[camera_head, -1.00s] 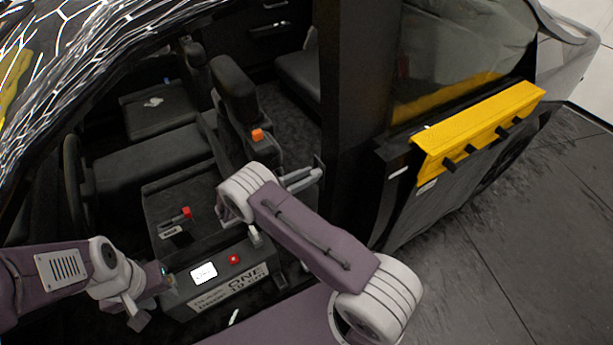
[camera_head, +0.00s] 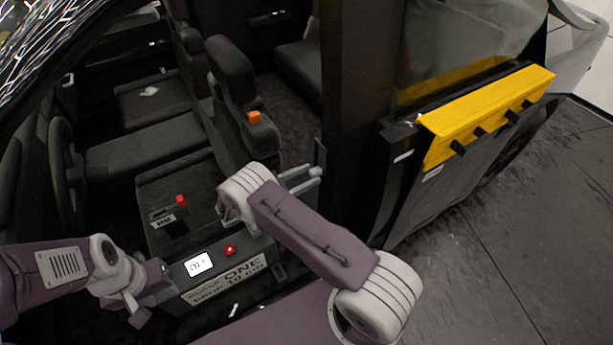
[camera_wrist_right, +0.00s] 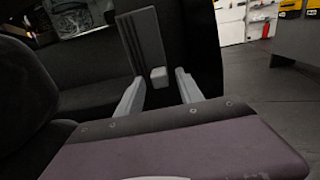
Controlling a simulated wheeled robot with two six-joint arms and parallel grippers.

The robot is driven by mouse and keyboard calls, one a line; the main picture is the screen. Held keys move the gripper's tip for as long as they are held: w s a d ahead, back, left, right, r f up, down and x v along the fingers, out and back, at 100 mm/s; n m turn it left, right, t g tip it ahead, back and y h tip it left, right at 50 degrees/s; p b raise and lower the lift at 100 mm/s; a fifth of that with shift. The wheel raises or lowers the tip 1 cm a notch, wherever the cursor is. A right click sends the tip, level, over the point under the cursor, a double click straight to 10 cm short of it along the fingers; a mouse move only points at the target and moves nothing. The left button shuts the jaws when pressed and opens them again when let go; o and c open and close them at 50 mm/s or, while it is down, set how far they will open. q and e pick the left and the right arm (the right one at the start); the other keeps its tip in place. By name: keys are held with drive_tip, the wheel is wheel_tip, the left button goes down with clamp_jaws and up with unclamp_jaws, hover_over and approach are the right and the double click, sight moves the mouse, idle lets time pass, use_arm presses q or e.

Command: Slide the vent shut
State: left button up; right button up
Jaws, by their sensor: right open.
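The vent (camera_wrist_right: 144,42) shows in the right wrist view as an upright grey panel with dark slats and a pale grey block-like tab (camera_wrist_right: 158,76) near its lower right. In the head view the vent (camera_head: 320,158) is a thin dark upright plate beside the door pillar. My right gripper (camera_wrist_right: 158,92) is open and empty, its two fingers on either side of the tab in that view; contact cannot be told. It also shows in the head view (camera_head: 303,180), close to the vent. My left gripper (camera_head: 138,306) is low at the left, by the console box; its jaws are unclear.
Dark seats (camera_head: 150,148) and a steering wheel (camera_head: 62,165) fill the cabin. A console box (camera_head: 200,280) with a red button lies below my right arm. A yellow rack (camera_head: 490,112) hangs on the door at right. Open floor (camera_head: 500,220) lies beyond the door.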

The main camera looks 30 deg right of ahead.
drive_tip(key=a+b, duration=0.2)
drive_tip(key=a, duration=0.7)
drive_tip(key=shift+s, duration=0.35)
